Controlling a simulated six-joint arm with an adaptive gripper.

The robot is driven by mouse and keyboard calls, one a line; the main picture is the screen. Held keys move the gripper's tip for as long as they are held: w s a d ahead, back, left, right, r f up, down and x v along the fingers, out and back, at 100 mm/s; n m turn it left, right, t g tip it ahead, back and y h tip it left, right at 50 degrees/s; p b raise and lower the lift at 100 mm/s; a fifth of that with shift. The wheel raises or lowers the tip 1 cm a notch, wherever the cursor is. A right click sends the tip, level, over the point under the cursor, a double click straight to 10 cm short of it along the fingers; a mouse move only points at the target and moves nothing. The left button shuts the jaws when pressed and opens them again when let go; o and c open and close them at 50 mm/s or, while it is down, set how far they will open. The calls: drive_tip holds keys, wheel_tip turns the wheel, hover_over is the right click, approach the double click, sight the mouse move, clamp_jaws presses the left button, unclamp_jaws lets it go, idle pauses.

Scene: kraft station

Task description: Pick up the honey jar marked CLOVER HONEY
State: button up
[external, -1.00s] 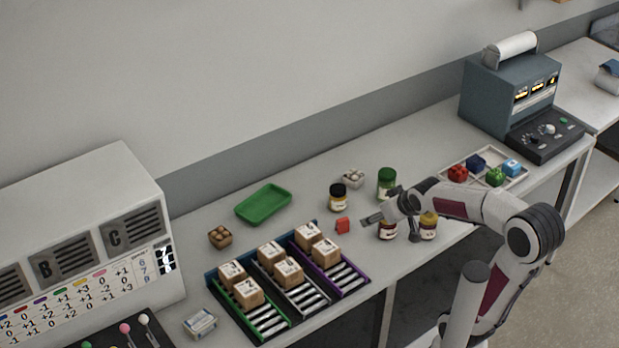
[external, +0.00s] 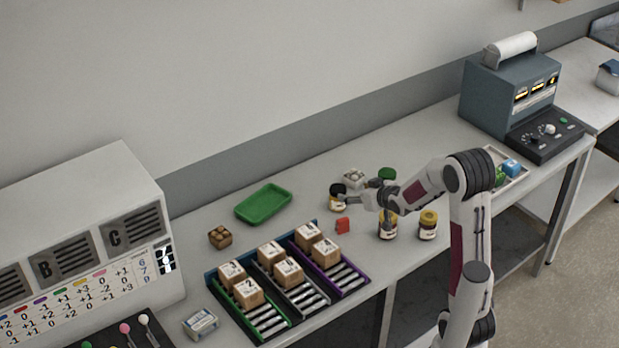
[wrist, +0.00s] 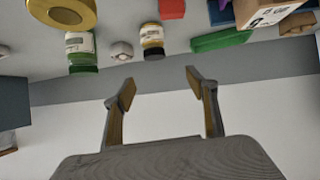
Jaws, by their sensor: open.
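Several jars stand on the bench; none of their labels can be read, so I cannot tell which says CLOVER HONEY. A black-lidded jar (external: 337,204) with yellowish contents also shows in the wrist view (wrist: 152,36). A green-lidded jar (external: 387,174) is partly behind my arm; it also shows in the wrist view (wrist: 80,45). A darker jar (external: 388,231) stands below my gripper, and a yellow-lidded jar (external: 428,228) stands to its right. My gripper (wrist: 158,88) is open and empty, pointing left near the black-lidded jar in the external view.
A green tray (external: 263,204) lies at the back. Racks (external: 285,283) with several cartons stand left of the front. Bench between tray and jars is clear.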

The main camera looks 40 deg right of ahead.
drive_tip(key=t, duration=0.2)
approach(341, 191)
drive_tip(key=shift+y, duration=0.3)
drive_tip(key=x, duration=0.4)
drive_tip(key=shift+s+d+f, duration=0.1)
drive_tip(key=shift+d+f, duration=0.1)
drive_tip(key=shift+f, duration=0.1)
drive_tip(key=shift+x, duration=1.3)
drive_tip(key=shift+r+x, duration=0.15)
drive_tip(key=shift+x, duration=1.15)
drive_tip(key=shift+r+x, duration=0.1)
drive_tip(key=shift+x, duration=1.2)
drive_tip(key=c, duration=1.7)
drive_tip(key=shift+o, duration=0.2)
